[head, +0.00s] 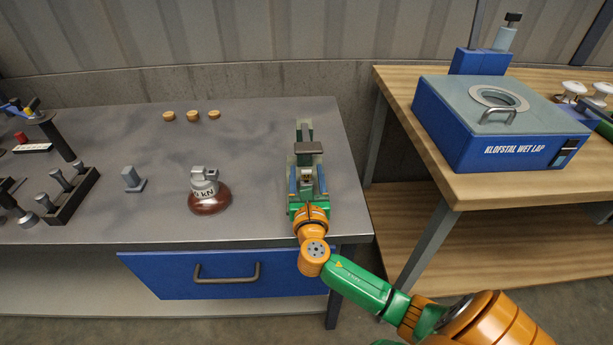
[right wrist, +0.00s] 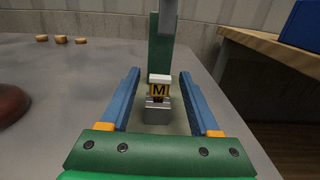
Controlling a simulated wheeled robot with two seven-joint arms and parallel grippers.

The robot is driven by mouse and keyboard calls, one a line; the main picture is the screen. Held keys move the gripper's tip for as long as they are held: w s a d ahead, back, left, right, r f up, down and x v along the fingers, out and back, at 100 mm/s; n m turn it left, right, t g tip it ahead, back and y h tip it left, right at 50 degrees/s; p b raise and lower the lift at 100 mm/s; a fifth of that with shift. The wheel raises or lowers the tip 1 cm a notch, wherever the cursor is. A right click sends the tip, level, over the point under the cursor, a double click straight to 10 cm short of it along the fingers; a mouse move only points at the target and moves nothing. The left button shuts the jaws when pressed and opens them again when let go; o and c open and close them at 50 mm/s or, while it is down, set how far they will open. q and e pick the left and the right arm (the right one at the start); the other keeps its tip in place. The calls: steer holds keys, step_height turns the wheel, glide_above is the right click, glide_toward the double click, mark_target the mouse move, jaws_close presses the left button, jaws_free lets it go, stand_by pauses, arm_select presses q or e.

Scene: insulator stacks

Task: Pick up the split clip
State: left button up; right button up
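My right gripper (head: 307,180) is open at the right end of the grey bench, over the base of a green stand (head: 304,130). Its two blue fingers show apart in the right wrist view (right wrist: 158,76). Between them, farther in, is a small grey block with a yellow "M" label and white top (right wrist: 158,90), in front of the green post (right wrist: 160,45). No finger visibly touches it. I cannot tell for sure whether this small piece is the split clip; no other part is clearly one. My left gripper is not in view.
A dark brown insulator with a grey cap marked "kN" (head: 208,192) stands left of the gripper. Several tan discs (head: 191,115) lie at the back. A small grey block (head: 132,179) and a dark rack (head: 68,195) are farther left. A wooden table (head: 460,185) with a blue box (head: 500,125) stands right.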

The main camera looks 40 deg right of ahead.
mark_target(306, 172)
jaws_close()
steer(key=shift+r, duration=0.15)
steer(key=shift+r, duration=0.35)
step_height(306, 172, up, 3)
steer(key=shift+f+p, duration=0.15)
steer(key=shift+p, duration=0.65)
steer(key=b+v, duration=0.1)
steer(key=v, duration=1.7)
steer(key=shift+s+f, duration=0.1)
steer(key=shift+f, duration=0.1)
steer(key=shift+f, duration=0.25)
